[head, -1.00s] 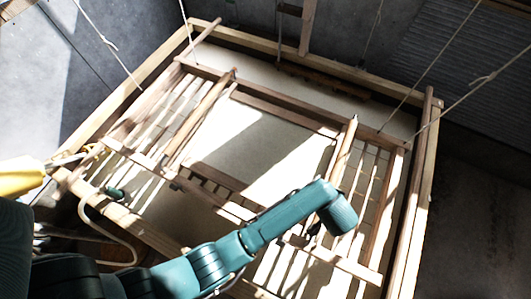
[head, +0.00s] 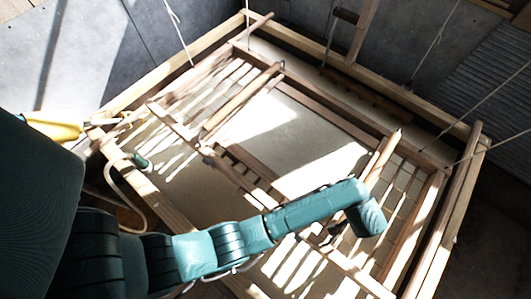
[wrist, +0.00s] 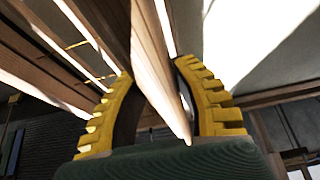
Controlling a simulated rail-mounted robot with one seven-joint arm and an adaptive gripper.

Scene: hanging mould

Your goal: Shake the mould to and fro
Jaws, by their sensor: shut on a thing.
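The mould (head: 242,103) is a wooden frame with slats and two raised round bars, lying inside a larger wooden frame. A pale surface shows through its middle, crossed by sunlight and shadow. My teal arm reaches over its near right part in the head view, and the fingers there are mostly hidden below the wrist. In the wrist view my gripper (wrist: 155,75) has its yellow ribbed fingers on both sides of a wooden bar of the mould (wrist: 148,50). It is shut on that bar.
The large outer wooden frame (head: 160,85) surrounds the mould. Several thin ropes (head: 478,112) run down around it. A yellow object (head: 55,128) and a curved pale hose (head: 120,187) are at the left edge. Grey walls stand behind.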

